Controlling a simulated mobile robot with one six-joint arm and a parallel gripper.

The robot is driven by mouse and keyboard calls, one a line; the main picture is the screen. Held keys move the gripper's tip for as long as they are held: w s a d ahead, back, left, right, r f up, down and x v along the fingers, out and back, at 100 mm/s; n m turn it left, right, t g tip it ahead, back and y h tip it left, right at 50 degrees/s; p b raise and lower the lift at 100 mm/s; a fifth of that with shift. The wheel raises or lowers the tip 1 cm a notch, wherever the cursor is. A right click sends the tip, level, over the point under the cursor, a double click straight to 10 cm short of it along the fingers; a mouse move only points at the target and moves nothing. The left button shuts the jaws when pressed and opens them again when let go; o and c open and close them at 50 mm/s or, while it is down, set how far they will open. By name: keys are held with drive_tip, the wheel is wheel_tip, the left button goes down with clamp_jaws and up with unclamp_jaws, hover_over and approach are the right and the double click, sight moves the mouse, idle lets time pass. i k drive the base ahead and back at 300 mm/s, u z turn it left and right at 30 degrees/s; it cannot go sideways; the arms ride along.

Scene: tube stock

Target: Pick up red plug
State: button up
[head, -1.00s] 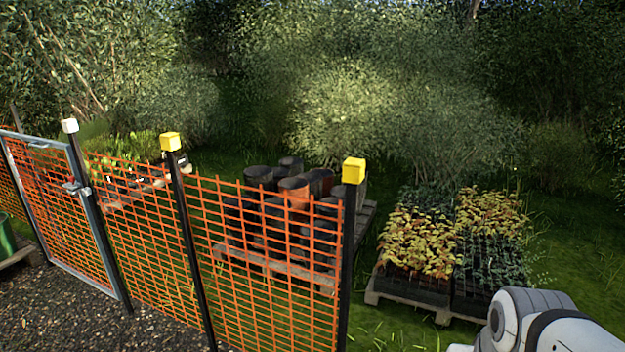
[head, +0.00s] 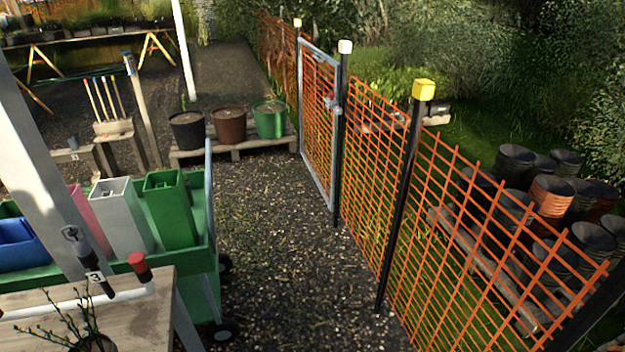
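A small red plug (head: 139,265) is at the right edge of the wooden bench (head: 150,310) in the lower left of the head view. I cannot tell whether the two touch.
A green cart (head: 203,285) with upright coloured bins stands behind the bench. A pale post (head: 40,150) rises at the left. Orange mesh fencing (head: 375,160) runs along the right. The gravel path (head: 280,270) between is clear.

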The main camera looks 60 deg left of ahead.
sight(135, 259)
drive_tip(key=u, duration=2.15)
drive_tip(key=i, duration=1.85)
drive_tip(key=u, duration=1.65)
